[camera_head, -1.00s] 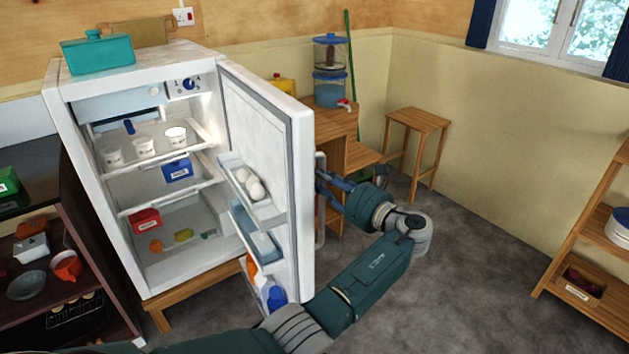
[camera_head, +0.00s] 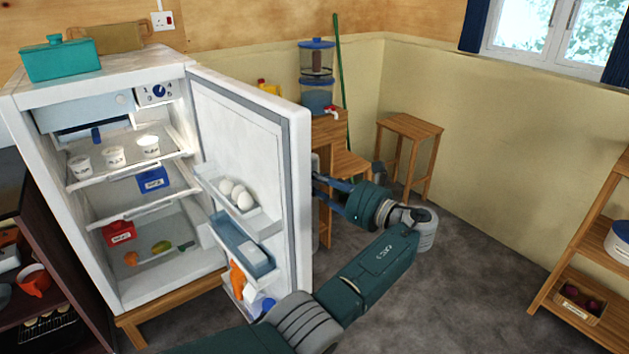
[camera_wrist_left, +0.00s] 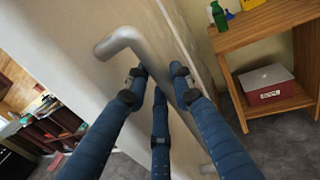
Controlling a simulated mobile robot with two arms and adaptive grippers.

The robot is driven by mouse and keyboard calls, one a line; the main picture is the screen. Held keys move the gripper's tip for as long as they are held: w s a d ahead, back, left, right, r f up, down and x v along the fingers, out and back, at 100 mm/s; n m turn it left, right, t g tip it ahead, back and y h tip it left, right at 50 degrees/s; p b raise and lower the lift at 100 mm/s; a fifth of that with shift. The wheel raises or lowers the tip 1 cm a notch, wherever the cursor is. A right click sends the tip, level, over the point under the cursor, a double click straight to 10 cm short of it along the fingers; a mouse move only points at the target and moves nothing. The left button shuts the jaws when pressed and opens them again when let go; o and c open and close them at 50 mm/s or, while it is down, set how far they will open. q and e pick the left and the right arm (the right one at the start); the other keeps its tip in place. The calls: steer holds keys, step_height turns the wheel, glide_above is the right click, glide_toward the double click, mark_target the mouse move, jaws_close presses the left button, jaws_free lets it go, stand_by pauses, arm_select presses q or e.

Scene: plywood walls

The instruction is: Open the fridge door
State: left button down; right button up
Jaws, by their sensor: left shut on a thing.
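The white fridge (camera_head: 20,110) stands at the left with its door (camera_head: 250,150) standing wide open, hinged on the right side. Cups, boxes and produce show on its lit shelves, and eggs sit in the door rack (camera_head: 237,195). My left gripper (camera_head: 318,183) is at the outer face of the door, its fingertips partly hidden by the door edge. In the left wrist view, the grey bar handle (camera_wrist_left: 125,40) runs between the blue fingers of my left gripper (camera_wrist_left: 162,80), which are closed around it. My right gripper is not in view.
A wooden shelf unit (camera_head: 328,130) with a water dispenser (camera_head: 317,75) stands behind the door. A wooden stool (camera_head: 410,128) is by the back wall. A dark cabinet (camera_head: 15,200) stands left of the fridge, and shelves (camera_head: 590,250) at the right. Grey floor lies open between.

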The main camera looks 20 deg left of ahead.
arm_select(q)
steer(key=c, duration=1.5)
jaws_free()
steer(key=shift+v, duration=3.75)
steer(key=shift+f, duration=0.1)
